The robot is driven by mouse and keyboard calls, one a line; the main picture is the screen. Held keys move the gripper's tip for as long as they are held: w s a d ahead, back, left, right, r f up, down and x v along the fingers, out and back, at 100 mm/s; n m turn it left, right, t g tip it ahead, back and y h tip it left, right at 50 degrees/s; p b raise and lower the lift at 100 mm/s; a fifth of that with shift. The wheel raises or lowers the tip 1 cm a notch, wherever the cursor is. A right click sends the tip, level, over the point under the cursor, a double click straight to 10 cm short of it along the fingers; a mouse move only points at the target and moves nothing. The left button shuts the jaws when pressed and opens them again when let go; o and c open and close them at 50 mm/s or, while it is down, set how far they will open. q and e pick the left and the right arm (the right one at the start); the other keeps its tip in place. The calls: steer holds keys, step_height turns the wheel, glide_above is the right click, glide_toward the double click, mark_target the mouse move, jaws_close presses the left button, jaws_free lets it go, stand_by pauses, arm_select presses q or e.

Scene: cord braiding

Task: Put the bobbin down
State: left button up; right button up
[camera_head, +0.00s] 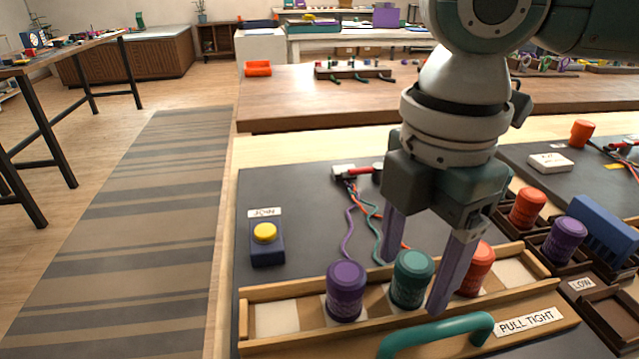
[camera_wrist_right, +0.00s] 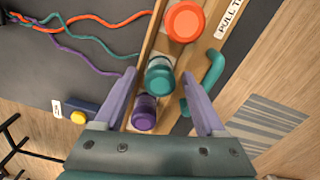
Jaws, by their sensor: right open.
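My right gripper (camera_head: 414,262) is open, with its fingers on either side of the teal bobbin (camera_head: 411,278) and a gap to it. The teal bobbin stands upright in the wooden tray (camera_head: 275,292), between the purple bobbin (camera_head: 345,290) and the orange bobbin (camera_head: 476,268). The right wrist view shows the teal bobbin (camera_wrist_right: 160,76) and the purple bobbin (camera_wrist_right: 145,112) between the open fingers (camera_wrist_right: 166,100), and the orange bobbin (camera_wrist_right: 184,21) beyond them. Purple, teal and orange cords (camera_head: 352,222) run toward a red-handled clamp. My left gripper is not in view.
A teal handle (camera_head: 437,335) and a "PULL TIGHT" label (camera_head: 527,322) are at the tray's front. A yellow JOIN button (camera_head: 265,233) stands at left. More bobbins, orange (camera_head: 528,208) and purple (camera_head: 564,240), sit in dark holders at right. The dark mat left of the clamp is clear.

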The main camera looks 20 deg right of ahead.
mark_target(415, 261)
steer(key=shift+r, duration=0.35)
step_height(415, 261, up, 12)
steer(key=p, duration=0.3)
